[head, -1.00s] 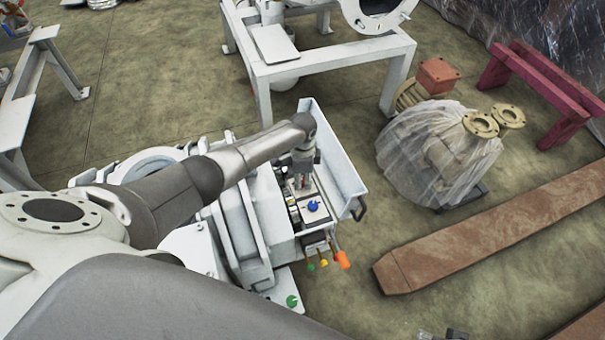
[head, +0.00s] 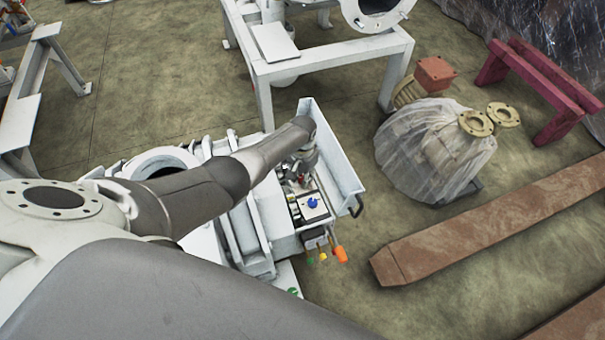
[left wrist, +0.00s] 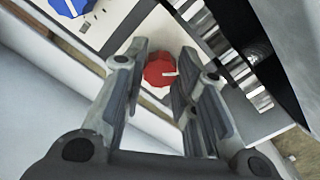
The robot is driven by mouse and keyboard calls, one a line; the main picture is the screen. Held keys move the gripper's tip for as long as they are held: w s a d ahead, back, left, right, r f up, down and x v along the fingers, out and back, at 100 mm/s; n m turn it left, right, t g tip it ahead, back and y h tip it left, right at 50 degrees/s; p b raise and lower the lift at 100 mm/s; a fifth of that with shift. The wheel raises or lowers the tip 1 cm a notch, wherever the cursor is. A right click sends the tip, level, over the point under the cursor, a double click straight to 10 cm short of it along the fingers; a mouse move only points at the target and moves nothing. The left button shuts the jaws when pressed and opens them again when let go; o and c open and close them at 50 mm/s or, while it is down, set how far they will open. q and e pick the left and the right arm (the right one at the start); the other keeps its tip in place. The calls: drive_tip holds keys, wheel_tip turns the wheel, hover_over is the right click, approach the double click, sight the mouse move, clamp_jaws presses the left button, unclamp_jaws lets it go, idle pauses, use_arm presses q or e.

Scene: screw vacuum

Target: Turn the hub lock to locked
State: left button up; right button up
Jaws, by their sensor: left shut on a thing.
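My left gripper (head: 302,177) reaches down into the white open-topped housing (head: 335,150). In the head view the gripper mostly hides this knob. A blue knob (head: 312,203) sits on a pale panel close by and also shows in the left wrist view (left wrist: 72,4). I cannot read any lock label. My right gripper is not in view.
An orange-tipped lever (head: 340,255) and smaller coloured handles stick out at the housing's front. A ribbed metal part (left wrist: 225,50) lies close to the right finger. A plastic-wrapped machine part (head: 425,150) and a rusty beam (head: 470,225) lie on the floor to the right.

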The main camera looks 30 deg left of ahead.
sight(302, 178)
use_arm(q)
drive_tip(key=shift+n, duration=0.8)
drive_tip(key=o, duration=1)
drive_tip(key=shift+o, duration=0.2)
drive_tip(key=shift+r, duration=0.1)
wheel_tip(302, 178, up, 12)
idle(0.5)
